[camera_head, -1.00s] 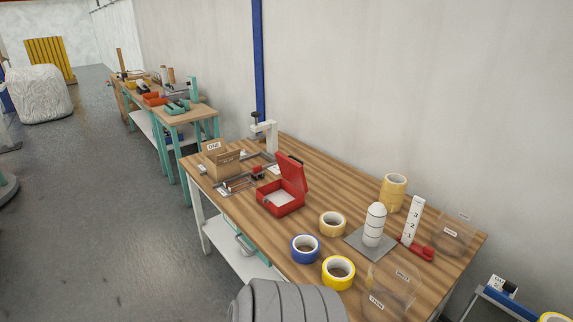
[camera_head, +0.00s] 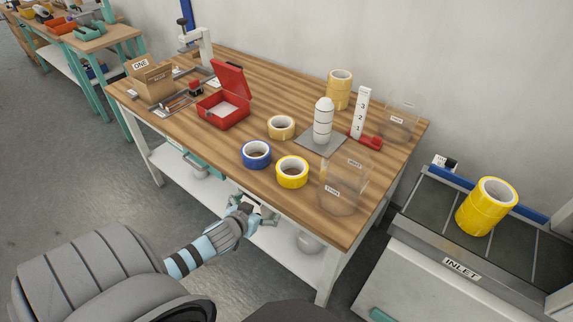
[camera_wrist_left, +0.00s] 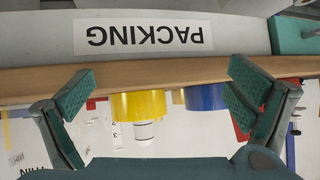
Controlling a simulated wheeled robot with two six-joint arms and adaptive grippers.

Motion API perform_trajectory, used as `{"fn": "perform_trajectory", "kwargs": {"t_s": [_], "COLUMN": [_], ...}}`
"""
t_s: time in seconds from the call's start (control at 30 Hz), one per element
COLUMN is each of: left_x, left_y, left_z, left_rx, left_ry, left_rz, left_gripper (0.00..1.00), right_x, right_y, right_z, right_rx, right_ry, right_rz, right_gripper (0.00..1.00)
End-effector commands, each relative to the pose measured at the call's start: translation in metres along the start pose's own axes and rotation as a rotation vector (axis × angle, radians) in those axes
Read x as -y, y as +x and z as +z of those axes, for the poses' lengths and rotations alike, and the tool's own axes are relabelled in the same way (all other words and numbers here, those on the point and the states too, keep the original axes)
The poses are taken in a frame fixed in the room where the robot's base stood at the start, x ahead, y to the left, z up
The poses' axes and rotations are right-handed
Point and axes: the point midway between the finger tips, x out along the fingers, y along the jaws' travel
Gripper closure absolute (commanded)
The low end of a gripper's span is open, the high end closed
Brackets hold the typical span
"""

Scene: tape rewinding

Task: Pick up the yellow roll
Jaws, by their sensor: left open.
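The yellow roll (camera_head: 292,182) lies flat on the wooden table (camera_head: 190,133) near its front edge. My left gripper (camera_head: 256,207) is open and empty, in front of the table edge and short of the roll. In the left wrist view, which is upside down, the yellow roll (camera_wrist_left: 138,106) shows beyond the table edge, between the open fingers (camera_wrist_left: 163,92). A stack of larger yellow rolls (camera_head: 482,213) stands on the inlet conveyor at right. My right gripper is not in view.
A blue roll (camera_head: 256,161) lies left of the yellow one, a tan roll (camera_head: 281,132) behind it. A transparent container (camera_head: 343,190) stands close on its right. A white stacked cylinder (camera_head: 323,125) on a grey plate and an open red box (camera_head: 225,110) stand farther back.

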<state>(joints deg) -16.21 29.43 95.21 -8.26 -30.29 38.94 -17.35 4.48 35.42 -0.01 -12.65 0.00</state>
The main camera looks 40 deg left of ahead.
Motion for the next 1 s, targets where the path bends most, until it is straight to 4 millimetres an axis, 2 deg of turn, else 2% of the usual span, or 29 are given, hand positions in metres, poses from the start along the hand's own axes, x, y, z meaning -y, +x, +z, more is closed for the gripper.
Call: {"fn": "perform_trajectory", "kwargs": {"t_s": [0.03, 0.1, 0.2, 0.27, 0.4, 0.5, 0.67, 0.83, 1.0], "left_x": [-0.007, -0.016, -0.024, -0.025, -0.028, -0.029, -0.032, -0.039, -0.039], "left_y": [-0.004, -0.018, -0.018, -0.006, 0.033, 0.052, 0.070, 0.104, 0.111], "left_z": [-0.035, -0.077, -0.103, -0.108, -0.114, -0.119, -0.121, -0.123, -0.127], "left_rx": [-0.086, -0.171, -0.218, -0.222, -0.219, -0.219, -0.218, -0.218, -0.216], "left_ry": [-0.017, -0.049, -0.073, -0.077, -0.078, -0.076, -0.075, -0.075, -0.072], "left_rz": [0.022, 0.052, 0.072, 0.074, 0.073, 0.074, 0.075, 0.075, 0.075], "left_gripper": [0.00, 0.00, 0.00, 0.00, 0.00, 0.00, 0.00, 0.00, 0.00], "right_x": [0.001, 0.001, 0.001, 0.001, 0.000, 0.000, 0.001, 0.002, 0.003], "right_y": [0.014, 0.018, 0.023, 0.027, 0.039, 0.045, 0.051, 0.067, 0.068], "right_z": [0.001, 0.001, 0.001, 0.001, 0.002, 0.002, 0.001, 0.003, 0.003], "right_rx": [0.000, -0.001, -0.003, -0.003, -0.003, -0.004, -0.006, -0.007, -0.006], "right_ry": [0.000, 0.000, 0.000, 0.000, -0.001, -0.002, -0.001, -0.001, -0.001], "right_rz": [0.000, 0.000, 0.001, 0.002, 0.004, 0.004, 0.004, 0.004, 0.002], "right_gripper": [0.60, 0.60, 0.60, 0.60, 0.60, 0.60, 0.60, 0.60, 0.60]}}
